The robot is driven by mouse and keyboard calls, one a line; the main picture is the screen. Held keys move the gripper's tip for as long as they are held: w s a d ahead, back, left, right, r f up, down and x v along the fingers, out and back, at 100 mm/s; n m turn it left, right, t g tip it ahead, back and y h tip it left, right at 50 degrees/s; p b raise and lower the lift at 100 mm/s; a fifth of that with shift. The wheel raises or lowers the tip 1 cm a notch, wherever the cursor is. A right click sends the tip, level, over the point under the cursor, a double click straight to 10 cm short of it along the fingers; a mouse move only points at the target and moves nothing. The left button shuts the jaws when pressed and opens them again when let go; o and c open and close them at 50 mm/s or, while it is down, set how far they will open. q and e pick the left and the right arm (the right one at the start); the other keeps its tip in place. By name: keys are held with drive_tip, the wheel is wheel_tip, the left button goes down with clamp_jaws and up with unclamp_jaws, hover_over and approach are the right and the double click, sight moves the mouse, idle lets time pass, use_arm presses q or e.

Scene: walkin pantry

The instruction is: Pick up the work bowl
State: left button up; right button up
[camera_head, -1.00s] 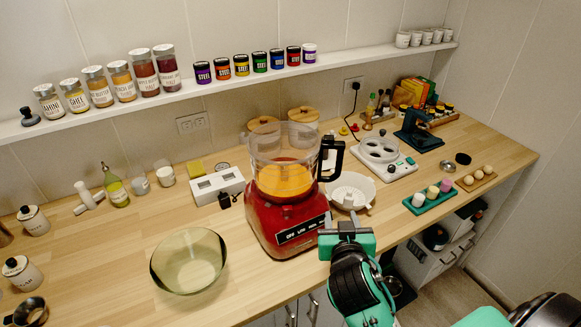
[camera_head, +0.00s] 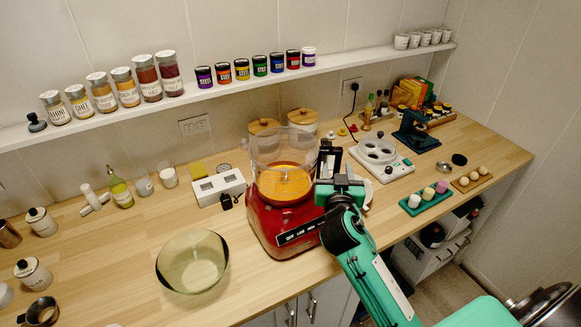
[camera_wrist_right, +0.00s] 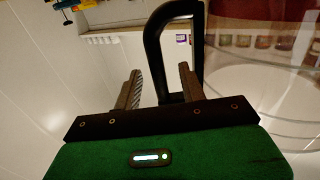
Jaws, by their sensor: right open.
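The work bowl (camera_head: 270,150) is a clear cylinder with a black side handle. It stands on the red food processor base (camera_head: 284,225), and orange-brown shows low in it. My right gripper (camera_head: 328,165) is open at the handle side, right of the bowl, and partly hides the handle. In the right wrist view, the black handle (camera_wrist_right: 156,55) has its grip bar between the two spread fingers (camera_wrist_right: 160,88). Whether either finger touches it, I cannot tell. The clear bowl wall (camera_wrist_right: 262,95) shows at the right there. My left gripper is not in view.
A green-tinted glass bowl (camera_head: 192,262) sits left of the base near the counter's front edge. A white toaster-like box (camera_head: 218,187) stands behind it. Right of my arm are a white burner unit (camera_head: 382,158) and a green tray (camera_head: 426,199) of small cups.

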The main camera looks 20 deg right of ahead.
drive_tip(key=x, duration=0.1)
drive_tip(key=p+x, duration=0.1)
drive_tip(key=x, duration=0.1)
drive_tip(key=shift+w+d+r+p, duration=0.15)
drive_tip(key=shift+d+r+p, duration=0.1)
drive_tip(key=shift+p, duration=0.1)
drive_tip(key=shift+w+f, duration=0.15)
drive_tip(key=shift+w, duration=0.1)
clamp_jaws()
idle(0.9)
